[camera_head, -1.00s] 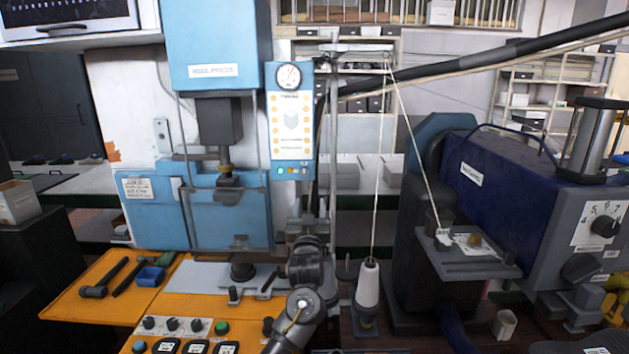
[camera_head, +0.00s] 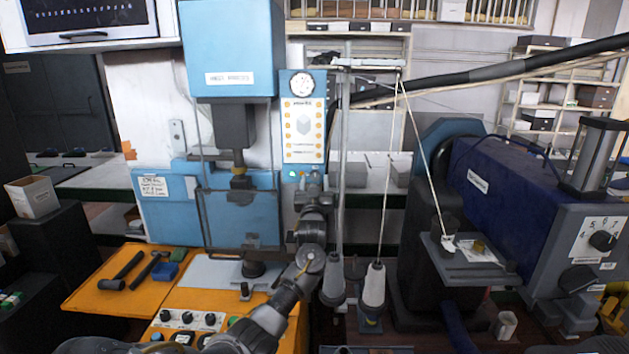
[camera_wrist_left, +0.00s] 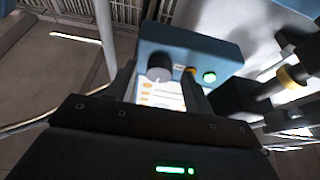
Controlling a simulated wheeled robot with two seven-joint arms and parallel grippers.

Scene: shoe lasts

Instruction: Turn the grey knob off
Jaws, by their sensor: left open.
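In the left wrist view the grey knob (camera_wrist_left: 160,68) sticks out of the blue control box (camera_wrist_left: 190,45), beside an orange button and a lit green button (camera_wrist_left: 209,77). My left gripper (camera_wrist_left: 160,88) is open, its dark fingers on either side of the line to the knob. I cannot tell whether they touch it. In the head view the blue control box (camera_head: 303,95), with a dial on top, hangs beside the blue press. My left gripper (camera_head: 311,182) is raised at its lower edge and hides the knob there. My right gripper is not in view.
The blue press (camera_head: 230,50) stands left of the control box. An orange console (camera_head: 125,290) with tools and dark knobs lies below. Thread cones (camera_head: 374,285) on a stand and a dark blue machine (camera_head: 515,190) stand to the right.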

